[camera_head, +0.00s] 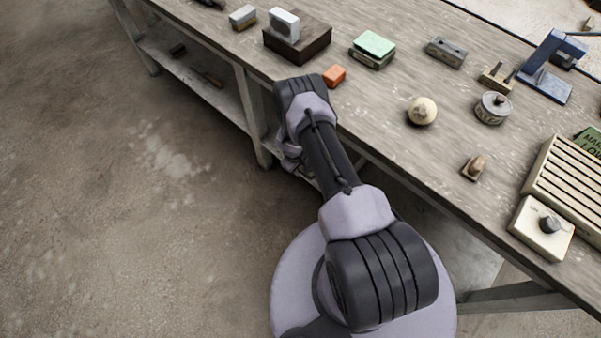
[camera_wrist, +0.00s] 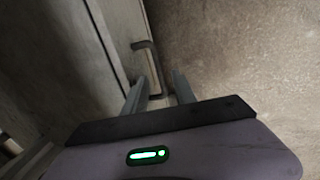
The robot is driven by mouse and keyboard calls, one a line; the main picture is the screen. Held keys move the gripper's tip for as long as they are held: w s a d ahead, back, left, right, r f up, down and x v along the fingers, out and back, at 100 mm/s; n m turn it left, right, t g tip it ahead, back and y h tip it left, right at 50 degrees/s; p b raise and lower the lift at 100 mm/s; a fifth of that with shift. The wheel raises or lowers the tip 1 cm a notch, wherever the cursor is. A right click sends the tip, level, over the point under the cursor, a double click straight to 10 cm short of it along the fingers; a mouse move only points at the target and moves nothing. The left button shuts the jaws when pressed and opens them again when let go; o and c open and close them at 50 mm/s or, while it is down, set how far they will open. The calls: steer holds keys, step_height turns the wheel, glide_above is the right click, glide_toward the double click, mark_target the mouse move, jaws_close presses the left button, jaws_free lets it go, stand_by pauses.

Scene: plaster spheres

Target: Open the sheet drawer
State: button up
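In the wrist view, a pale drawer front (camera_wrist: 124,32) runs down the side of the bench, with a dark bar handle (camera_wrist: 154,66) standing out from it. I take this as the sheet drawer; no label is readable. My gripper (camera_wrist: 159,78) is open, its two grey fingers apart. The handle bar shows between the fingers, with a gap on each side; I cannot tell how deep it sits. In the head view my arm reaches down beside the bench's near edge, and the fingers, drawer and handle are hidden there.
Bare floor (camera_head: 130,200) lies left of the bench.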

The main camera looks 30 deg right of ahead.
steer(key=shift+w+d+f+b, duration=0.15)
steer(key=shift+f+b, duration=0.1)
steer(key=shift+f, duration=0.4)
steer(key=shift+s+d+f+b, duration=0.1)
steer(key=shift+f+b, duration=0.1)
steer(key=shift+f, duration=0.4)
jaws_close()
stand_by(0.5)
